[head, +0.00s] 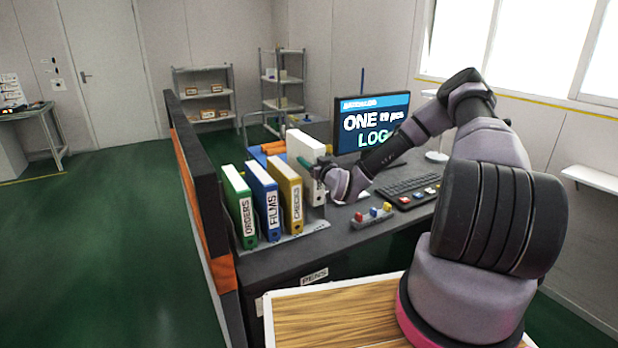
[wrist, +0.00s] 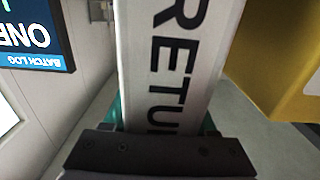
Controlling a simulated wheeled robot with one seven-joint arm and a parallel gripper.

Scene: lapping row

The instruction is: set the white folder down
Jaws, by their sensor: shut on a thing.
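The white folder (head: 304,152) stands upright at the right end of the folder row, beside the yellow CHECKS folder (head: 285,197). Its top rises above the other folders. In the wrist view the white folder (wrist: 175,65) shows a label with the letters RETU, partly hidden by my gripper. My gripper (head: 322,172) is shut on its spine, with a green fingertip on each side in the wrist view (wrist: 165,118). The folder's lower end is near the grey rack (head: 290,242); I cannot tell whether it rests there.
Green ORDERS (head: 239,205) and blue FILMS (head: 264,200) folders stand left of the yellow one. A monitor (head: 372,122), a keyboard (head: 408,187) and a small tray of coloured blocks (head: 372,217) are to the right on the dark desk (head: 345,240). A partition (head: 200,190) borders the left.

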